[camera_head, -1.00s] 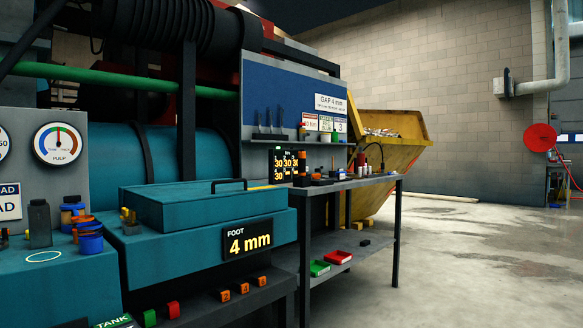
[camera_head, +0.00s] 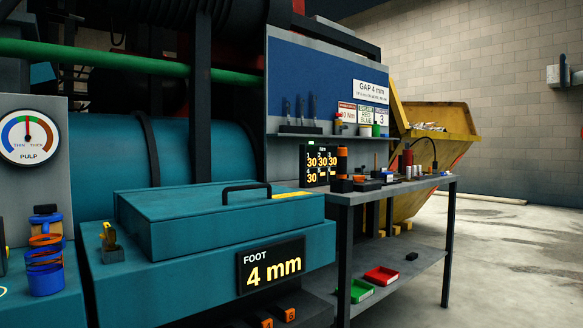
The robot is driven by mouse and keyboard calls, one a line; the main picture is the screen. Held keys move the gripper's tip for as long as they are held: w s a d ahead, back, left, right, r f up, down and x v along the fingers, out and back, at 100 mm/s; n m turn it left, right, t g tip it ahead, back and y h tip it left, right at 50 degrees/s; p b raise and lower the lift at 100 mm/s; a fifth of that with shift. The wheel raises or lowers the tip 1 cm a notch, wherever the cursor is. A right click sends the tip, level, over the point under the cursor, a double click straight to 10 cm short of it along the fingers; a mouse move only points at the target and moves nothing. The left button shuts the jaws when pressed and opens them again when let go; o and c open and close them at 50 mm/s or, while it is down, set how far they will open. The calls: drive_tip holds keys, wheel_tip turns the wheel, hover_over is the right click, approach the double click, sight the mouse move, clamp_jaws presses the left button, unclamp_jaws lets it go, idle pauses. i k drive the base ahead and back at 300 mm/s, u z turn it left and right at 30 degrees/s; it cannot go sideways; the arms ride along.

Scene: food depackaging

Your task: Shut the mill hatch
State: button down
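The mill hatch appears to be the flat teal lid (camera_head: 215,212) with a black bar handle (camera_head: 246,188) on top of the teal mill housing (camera_head: 200,275). A yellow strip shows at the lid's right end. The lid lies nearly level; I cannot tell whether it is fully seated. A small yellow and dark catch (camera_head: 109,240) stands on the housing left of the lid. A black sign reading FOOT 4 mm (camera_head: 270,266) is on the housing front. My gripper is not in view.
A grey workbench (camera_head: 395,190) with small tools stands to the right, with green (camera_head: 355,291) and red (camera_head: 382,275) trays on its lower shelf. A blue and orange coil part (camera_head: 45,265) is at left. A yellow skip (camera_head: 440,130) stands behind. The floor at right is open.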

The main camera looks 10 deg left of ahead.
sight(166, 224)
drive_tip(key=u, duration=0.3)
drive_tip(key=i, duration=0.75)
drive_tip(key=u, duration=0.6)
